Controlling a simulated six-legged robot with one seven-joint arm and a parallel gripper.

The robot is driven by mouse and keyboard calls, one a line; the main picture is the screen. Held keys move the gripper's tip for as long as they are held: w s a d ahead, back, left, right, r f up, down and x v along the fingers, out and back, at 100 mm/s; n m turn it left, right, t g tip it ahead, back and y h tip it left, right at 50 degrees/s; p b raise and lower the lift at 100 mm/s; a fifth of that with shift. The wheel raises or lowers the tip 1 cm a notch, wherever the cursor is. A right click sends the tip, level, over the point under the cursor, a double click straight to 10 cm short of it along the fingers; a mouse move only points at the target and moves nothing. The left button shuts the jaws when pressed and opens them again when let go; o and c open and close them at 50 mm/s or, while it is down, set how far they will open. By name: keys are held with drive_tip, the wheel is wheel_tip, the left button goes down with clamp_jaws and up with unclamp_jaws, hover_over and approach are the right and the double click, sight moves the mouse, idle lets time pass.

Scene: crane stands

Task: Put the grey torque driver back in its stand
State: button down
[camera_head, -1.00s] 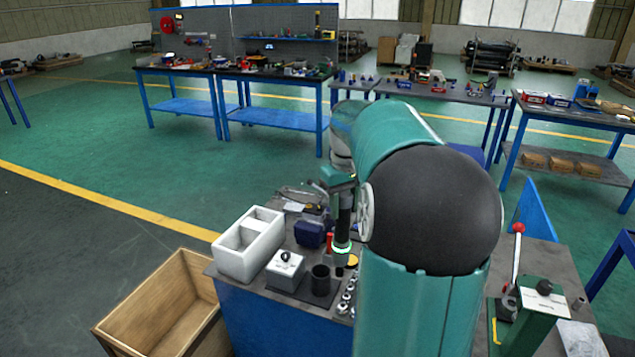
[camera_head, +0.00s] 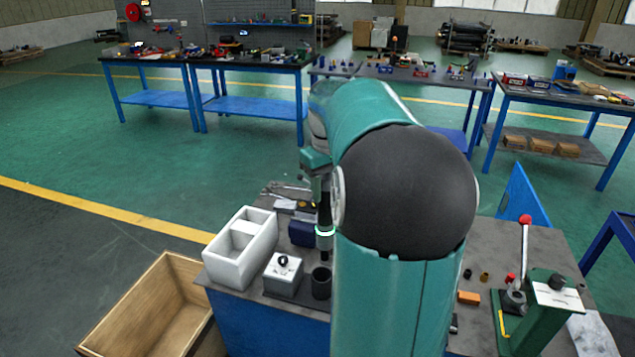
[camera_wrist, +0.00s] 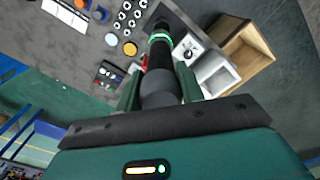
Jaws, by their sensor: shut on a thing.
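The grey torque driver (camera_head: 325,217), dark with a glowing green ring, hangs roughly upright from my gripper (camera_head: 316,165). In the wrist view the driver (camera_wrist: 161,62) runs between the two fingers of my gripper (camera_wrist: 160,90), which are shut on it. A dark round cup, which looks like the stand (camera_head: 321,284), is on the bench's near side. The driver's lower end appears just above or behind the cup's mouth in the head view; the exact gap cannot be told. In the wrist view the driver hides most of what lies below its tip.
A white divided bin (camera_head: 240,250) and a grey box with a black knob (camera_head: 284,274) stand left of the cup. A blue block (camera_head: 302,233) is behind it. A wooden crate (camera_head: 160,315) is on the floor at left. A red-handled lever press (camera_head: 525,260) stands at right.

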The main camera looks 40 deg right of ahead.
sight(323, 206)
drive_tip(key=shift+w+a, duration=0.15)
drive_tip(key=shift+w, duration=0.6)
drive_tip(key=shift+s, duration=0.35)
drive_tip(key=shift+w, duration=0.2)
drive_tip(key=shift+s, duration=0.15)
drive_tip(key=shift+f, duration=2.9)
drive_tip(key=shift+f, duration=4.65)
drive_tip(key=c, duration=0.8)
unclamp_jaws()
